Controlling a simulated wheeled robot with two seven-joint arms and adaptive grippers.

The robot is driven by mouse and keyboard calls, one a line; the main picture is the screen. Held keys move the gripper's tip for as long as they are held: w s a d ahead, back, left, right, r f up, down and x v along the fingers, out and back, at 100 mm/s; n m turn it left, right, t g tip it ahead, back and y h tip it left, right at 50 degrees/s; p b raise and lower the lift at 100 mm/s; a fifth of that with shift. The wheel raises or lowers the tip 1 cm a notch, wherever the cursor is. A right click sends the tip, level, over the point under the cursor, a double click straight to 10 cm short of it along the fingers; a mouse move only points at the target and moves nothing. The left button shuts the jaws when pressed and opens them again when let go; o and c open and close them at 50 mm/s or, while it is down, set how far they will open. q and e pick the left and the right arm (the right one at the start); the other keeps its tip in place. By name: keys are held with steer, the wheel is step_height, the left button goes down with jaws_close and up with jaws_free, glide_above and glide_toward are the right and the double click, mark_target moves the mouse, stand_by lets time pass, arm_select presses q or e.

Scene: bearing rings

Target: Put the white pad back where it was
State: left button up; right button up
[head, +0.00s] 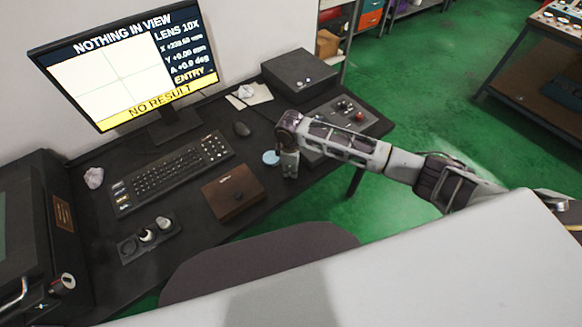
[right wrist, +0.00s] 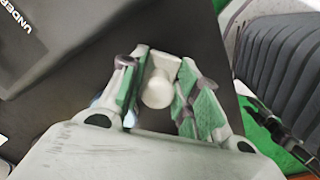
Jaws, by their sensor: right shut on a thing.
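My right gripper (head: 289,170) points down over the desk, right of the brown box. In the right wrist view its fingers (right wrist: 158,95) are closed around a white piece with a rounded knob, which I take for the white pad (right wrist: 157,88). In the head view the gripper largely hides this piece, and I cannot tell whether it touches the desk. A pale blue disc (head: 270,157) lies just left of the gripper. My left gripper is out of view.
A control panel (head: 350,114) and black box (head: 300,74) stand behind. Crumpled white pieces (head: 94,178) lie about. The monitor (head: 125,65) reads NO RESULT.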

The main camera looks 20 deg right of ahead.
steer(key=o, duration=1)
steer(key=shift+f, duration=0.1)
steer(key=shift+r, duration=0.65)
steer(key=r, duration=0.9)
steer(key=shift+s+a+r+p, duration=0.1)
steer(key=shift+s+a+p, duration=0.1)
steer(key=shift+p, duration=0.1)
steer(key=shift+r, duration=0.8)
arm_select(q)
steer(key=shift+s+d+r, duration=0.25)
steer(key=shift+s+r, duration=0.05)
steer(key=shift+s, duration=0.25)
